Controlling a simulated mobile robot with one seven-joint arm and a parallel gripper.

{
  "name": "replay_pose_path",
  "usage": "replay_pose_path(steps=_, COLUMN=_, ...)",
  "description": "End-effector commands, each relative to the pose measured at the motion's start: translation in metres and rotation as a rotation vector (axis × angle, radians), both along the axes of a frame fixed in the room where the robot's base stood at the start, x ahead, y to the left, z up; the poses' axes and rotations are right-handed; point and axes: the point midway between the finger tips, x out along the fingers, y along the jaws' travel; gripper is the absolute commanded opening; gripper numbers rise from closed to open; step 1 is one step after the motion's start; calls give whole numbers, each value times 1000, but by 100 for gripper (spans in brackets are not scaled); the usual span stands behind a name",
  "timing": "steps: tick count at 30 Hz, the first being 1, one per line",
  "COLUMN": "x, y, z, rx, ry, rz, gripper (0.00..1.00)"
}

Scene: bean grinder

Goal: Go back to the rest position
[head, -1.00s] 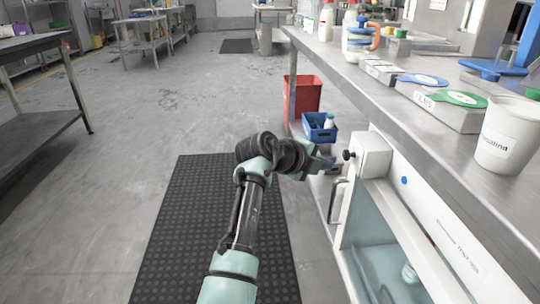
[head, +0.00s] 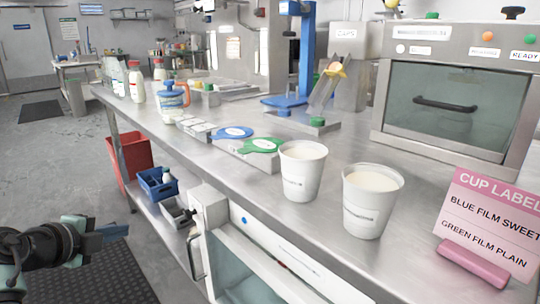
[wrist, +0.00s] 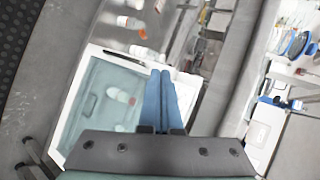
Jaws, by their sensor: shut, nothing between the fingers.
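My gripper (head: 113,232) is at the lower left of the head view, in the air over the floor in front of the bench. Its blue fingers (wrist: 167,100) are together and empty in the wrist view. Below them in that view is a white-framed cabinet (wrist: 75,155) with a glass front and a bottle (wrist: 120,95) behind it. The same cabinet (head: 215,222) stands under the bench in the head view, to the right of my gripper, with a gap between them.
The steel bench (head: 225,185) carries two white cups (head: 300,185) (head: 370,215), blue and green film lids (head: 235,132) (head: 262,145), a pink label sign (head: 490,225) and an oven (head: 445,90). A red bin (head: 137,150) and blue crate (head: 157,186) stand below.

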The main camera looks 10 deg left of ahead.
Motion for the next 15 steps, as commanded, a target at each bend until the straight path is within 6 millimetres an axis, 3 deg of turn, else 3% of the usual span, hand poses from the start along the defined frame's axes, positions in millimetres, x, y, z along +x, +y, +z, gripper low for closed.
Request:
replay_pose_path(steps=5, x=26, y=-33, z=37, rx=-47, ry=-61, rz=62, gripper=0)
replay_pose_path(steps=10, x=60, y=-104, z=116, rx=-199, ry=-239, rz=179, gripper=0)
replay_pose_path(steps=15, x=64, y=-189, z=207, rx=-441, ry=-478, rz=235, gripper=0)
